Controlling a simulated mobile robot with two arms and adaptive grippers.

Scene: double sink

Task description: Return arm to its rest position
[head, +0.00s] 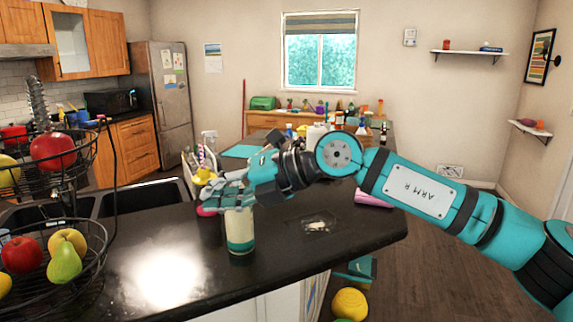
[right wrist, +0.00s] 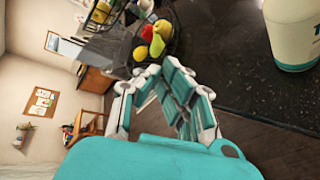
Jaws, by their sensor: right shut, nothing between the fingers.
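My right arm (head: 425,190) comes in from the right and reaches across the dark counter. My right gripper (head: 232,197) is shut and empty. In the head view it overlaps the top of a white and teal cup (head: 240,232) standing upright on the counter. The right wrist view shows the gripper fingers (right wrist: 165,92) close together, with nothing between them. There the cup (right wrist: 295,35) stands at the upper right, apart from the fingers. My left gripper is in neither view.
A wire fruit basket (head: 98,250) with apples and a pear stands at the left, with a black cable beside it. The double sink (head: 140,198) lies behind it. A small clear item (head: 318,226) lies right of the cup. The counter's front is mostly bare.

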